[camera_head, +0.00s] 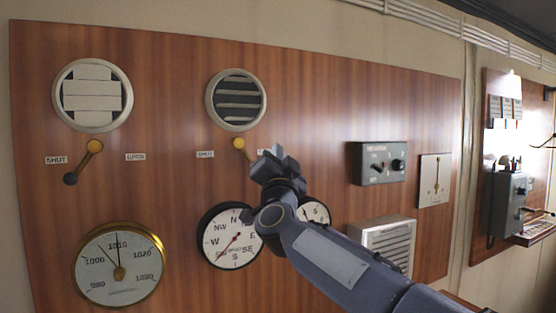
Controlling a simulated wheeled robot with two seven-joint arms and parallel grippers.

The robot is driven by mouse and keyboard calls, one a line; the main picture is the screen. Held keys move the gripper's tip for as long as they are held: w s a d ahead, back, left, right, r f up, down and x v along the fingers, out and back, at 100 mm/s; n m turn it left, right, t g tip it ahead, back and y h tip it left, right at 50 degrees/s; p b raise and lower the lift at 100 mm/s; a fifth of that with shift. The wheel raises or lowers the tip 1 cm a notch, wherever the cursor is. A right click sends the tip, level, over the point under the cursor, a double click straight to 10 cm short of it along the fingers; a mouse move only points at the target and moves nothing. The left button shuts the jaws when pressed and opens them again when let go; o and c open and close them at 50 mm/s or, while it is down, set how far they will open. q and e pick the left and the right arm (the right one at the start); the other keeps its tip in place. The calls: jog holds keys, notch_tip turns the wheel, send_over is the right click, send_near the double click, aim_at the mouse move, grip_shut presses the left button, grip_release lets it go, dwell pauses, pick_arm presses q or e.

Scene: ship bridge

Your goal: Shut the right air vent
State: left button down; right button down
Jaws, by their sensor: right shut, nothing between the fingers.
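The right air vent (236,100) is a round grey-rimmed vent on the wooden panel. Its slats stand open, with dark gaps between them. Its lever (241,146) has a yellow pivot below the vent and slants down to the right; its lower end is hidden behind my right gripper. A "SHUT" label (205,154) is left of the pivot; the label on the right is mostly covered by my gripper. My right gripper (272,153) is shut and empty, at the lever's right side; I cannot tell whether it touches the lever. My left gripper is out of view.
The left vent (92,95) is closed, its lever (83,162) slanting toward "SHUT". Below are a barometer (118,264) and a compass-marked dial (230,237); my arm partly covers another dial (314,212). A grey control box (378,163) and speaker grille (384,241) are at right.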

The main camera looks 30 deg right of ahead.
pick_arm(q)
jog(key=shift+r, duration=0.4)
pick_arm(e)
jog(key=w+a+f, duration=0.1)
jog(key=w+f, duration=0.1)
jog(key=shift+a+f, duration=0.3)
jog(key=shift+a, duration=0.1)
pick_arm(q)
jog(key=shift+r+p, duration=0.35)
jog(key=shift+p, duration=0.05)
pick_arm(e)
jog(key=shift+a+f+m+g+h, duration=0.2)
jog(key=shift+m+g+h, duration=0.15)
jog(key=shift+m, duration=0.25)
jog(key=shift+a+f+m+g+h, duration=0.1)
jog(key=shift+a+m+g+h, duration=0.15)
jog(key=shift+m+g, duration=0.3)
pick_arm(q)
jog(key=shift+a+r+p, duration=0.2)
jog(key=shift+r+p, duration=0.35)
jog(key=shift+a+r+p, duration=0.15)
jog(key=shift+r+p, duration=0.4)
pick_arm(e)
jog(key=a+m+g+h, duration=0.1)
jog(key=a+m+g, duration=0.1)
jog(key=a, duration=0.5)
jog(key=shift+f+m, duration=0.15)
jog(key=shift+m, duration=0.7)
